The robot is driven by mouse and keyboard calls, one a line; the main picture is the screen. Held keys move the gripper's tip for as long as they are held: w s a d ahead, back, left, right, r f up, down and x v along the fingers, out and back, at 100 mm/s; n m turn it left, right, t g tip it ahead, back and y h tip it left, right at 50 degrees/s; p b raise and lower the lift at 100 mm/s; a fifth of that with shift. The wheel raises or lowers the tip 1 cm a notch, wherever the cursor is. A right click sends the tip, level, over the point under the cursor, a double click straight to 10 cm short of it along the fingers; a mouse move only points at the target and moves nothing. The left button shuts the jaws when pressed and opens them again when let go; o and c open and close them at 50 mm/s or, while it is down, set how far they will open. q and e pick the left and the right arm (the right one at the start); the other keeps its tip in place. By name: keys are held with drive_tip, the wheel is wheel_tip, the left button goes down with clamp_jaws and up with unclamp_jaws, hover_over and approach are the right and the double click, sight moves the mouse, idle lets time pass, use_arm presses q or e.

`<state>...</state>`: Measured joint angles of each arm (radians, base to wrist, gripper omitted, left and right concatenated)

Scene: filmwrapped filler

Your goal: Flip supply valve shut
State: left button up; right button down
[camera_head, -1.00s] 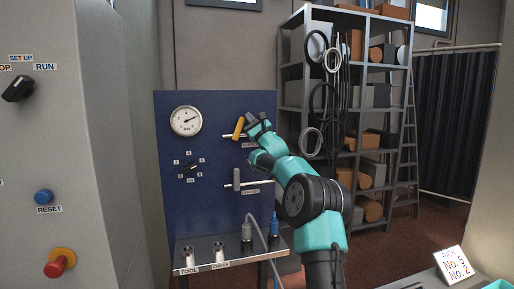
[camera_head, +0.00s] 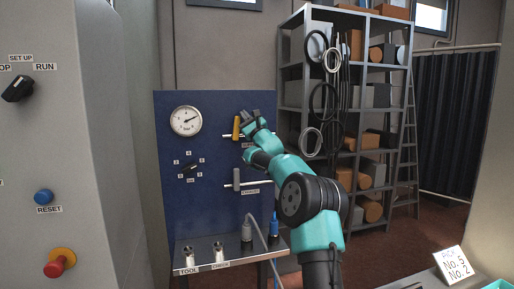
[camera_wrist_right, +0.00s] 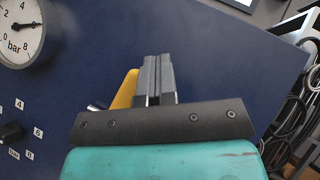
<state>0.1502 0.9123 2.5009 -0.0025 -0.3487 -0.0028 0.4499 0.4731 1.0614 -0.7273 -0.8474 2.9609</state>
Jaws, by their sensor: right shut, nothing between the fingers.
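The yellow valve lever (camera_head: 236,128) is on the blue panel right of the gauge and stands nearly upright across its thin pipe. The label below it is partly covered by my right arm. My right gripper (camera_head: 250,114) is at the lever's upper right, shut and empty. In the right wrist view the shut fingers (camera_wrist_right: 153,76) are just right of the yellow lever (camera_wrist_right: 124,92), whose lower part is hidden behind the gripper body. I cannot tell whether they touch. My left gripper is not in view.
The pressure gauge (camera_head: 186,121) and a selector knob (camera_head: 191,167) are left of the lever. A grey-handled valve (camera_head: 236,178) is below it. A shelf below the panel (camera_head: 205,262) holds fittings and a hose. A rack (camera_head: 345,110) with hanging hoses stands behind my arm.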

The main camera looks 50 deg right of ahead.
drive_tip(key=shift+s+f, duration=0.1)
drive_tip(key=shift+s, duration=0.05)
idle(0.4)
drive_tip(key=v, duration=1.7)
